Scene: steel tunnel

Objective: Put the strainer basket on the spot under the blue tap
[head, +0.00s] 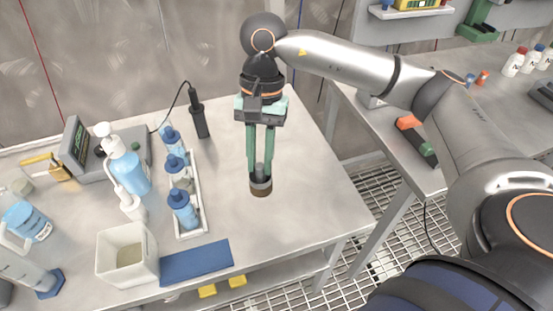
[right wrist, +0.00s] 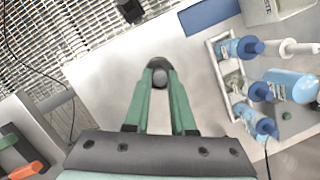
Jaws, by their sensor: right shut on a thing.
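My right gripper (head: 260,168) points down over the front right part of the steel bench. Its green fingers are shut on a small dark cylinder (head: 261,187) with a brownish lower rim. The cylinder is upright, at or just above the bench top; I cannot tell if it touches. In the right wrist view the fingertips (right wrist: 159,82) close around its grey rounded top (right wrist: 160,77). I cannot make out a strainer basket or a blue tap in either view. My left gripper is not in view.
Left of the gripper stands a white rack (head: 193,222) with several blue-capped bottles. A blue mat (head: 196,262) and a white square container (head: 127,256) lie nearer. A black handheld tool (head: 198,115) stands behind. The bench right of the gripper is clear up to its edge.

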